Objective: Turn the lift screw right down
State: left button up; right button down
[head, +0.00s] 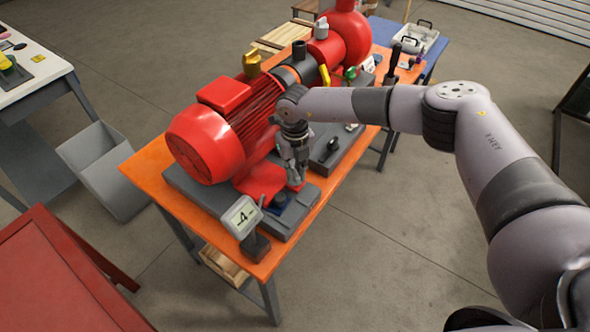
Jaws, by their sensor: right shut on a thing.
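My right gripper (296,178) points down at the near side of the red motor (208,140), close above its foot and the grey base plate (185,188). Its fingers are shut on what seems to be the lift screw, which is small and mostly hidden by the fingers. I cannot make out how far down the screw sits. A small readout (243,215) on a dark stand faces me just left of the gripper, with a dark mark on its pale screen. My left gripper is not in view.
The motor and base plate stand on an orange table (147,157). A small dark blue part (280,200) lies near the gripper. A red pump (345,38) rises behind. A grey bin (105,165) stands left, and a red cabinet (60,280) front left.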

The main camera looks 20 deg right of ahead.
jog(key=shift+f+n+b, duration=0.15)
jog(key=shift+n+b, duration=0.55)
jog(key=shift+b, duration=0.3)
jog(key=n+b, duration=0.8)
jog(key=b, duration=0.1)
jog(key=shift+n, duration=0.4)
jog(key=n+b, duration=0.2)
jog(key=shift+n, duration=0.4)
jog(key=n+b, duration=0.4)
jog(key=n, duration=0.1)
jog(key=n+b, duration=0.1)
jog(key=n, duration=0.2)
jog(key=shift+n, duration=0.3)
jog(key=shift+r+n+b, duration=0.2)
jog(key=shift+n+b, duration=0.3)
jog(key=shift+n, duration=0.6)
jog(key=c, duration=1.6)
grip_release()
